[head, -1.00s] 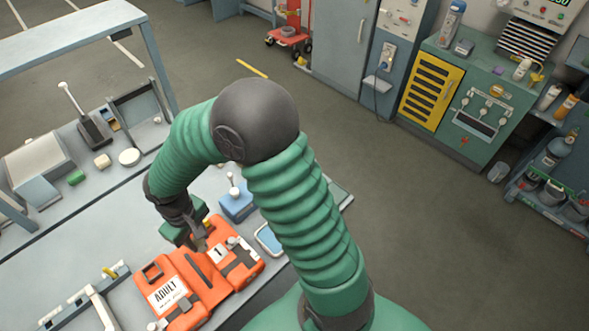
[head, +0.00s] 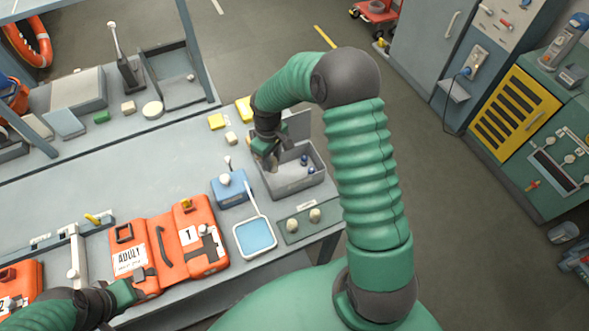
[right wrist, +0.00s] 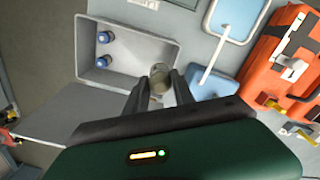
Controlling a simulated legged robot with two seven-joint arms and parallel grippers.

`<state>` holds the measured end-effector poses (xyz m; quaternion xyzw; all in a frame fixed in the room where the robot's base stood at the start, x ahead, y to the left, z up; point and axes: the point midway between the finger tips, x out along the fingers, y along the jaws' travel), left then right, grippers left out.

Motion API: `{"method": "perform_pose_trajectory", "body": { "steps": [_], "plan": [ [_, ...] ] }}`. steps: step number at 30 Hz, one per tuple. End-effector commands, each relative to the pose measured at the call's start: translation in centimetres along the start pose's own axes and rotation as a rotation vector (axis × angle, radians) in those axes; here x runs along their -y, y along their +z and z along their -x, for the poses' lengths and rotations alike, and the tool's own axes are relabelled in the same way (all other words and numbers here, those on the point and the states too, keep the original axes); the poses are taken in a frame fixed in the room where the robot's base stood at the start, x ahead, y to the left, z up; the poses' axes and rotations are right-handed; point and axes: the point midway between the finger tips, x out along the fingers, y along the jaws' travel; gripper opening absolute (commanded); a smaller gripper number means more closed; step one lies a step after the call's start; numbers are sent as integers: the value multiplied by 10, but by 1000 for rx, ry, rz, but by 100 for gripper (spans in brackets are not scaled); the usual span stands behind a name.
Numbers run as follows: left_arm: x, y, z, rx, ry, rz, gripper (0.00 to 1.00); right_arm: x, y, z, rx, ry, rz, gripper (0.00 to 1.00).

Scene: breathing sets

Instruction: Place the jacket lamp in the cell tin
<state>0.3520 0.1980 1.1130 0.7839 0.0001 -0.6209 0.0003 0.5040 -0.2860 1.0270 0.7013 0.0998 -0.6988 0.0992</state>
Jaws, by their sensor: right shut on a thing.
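The cell tin is an open grey box (head: 297,189) on the bench, with two small blue-topped cells (head: 304,160) inside. My right gripper (head: 268,160) is over the tin's left side. In the right wrist view its fingers (right wrist: 160,90) are shut on the jacket lamp (right wrist: 159,76), a small pale, rounded piece, at the edge of the tin (right wrist: 84,45). The orange jacket marked ADULT (head: 200,212) lies flat to the left. My left gripper (head: 138,286) is at the jacket's lower left edge; its jaws are unclear.
The bench middle is clear.

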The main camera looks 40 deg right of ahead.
Motion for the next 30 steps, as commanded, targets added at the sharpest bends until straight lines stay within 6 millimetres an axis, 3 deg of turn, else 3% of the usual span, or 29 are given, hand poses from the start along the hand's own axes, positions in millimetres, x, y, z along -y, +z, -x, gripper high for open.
{"method": "perform_pose_trajectory", "body": {
  "steps": [1,4,18,29,30],
  "plan": [
    [0,0,2,0,0,0,36,-14,0,-7,3,-1,24,0],
    [0,-1,3,0,0,0,36,-27,1,-26,7,-2,57,0],
    [0,-5,22,0,0,-1,36,-26,1,-111,5,2,61,0],
    [0,-4,18,0,0,-1,36,-28,1,-120,2,2,60,0],
    [0,-4,19,1,0,-1,36,-28,1,-118,2,2,60,35]
  ]
}}
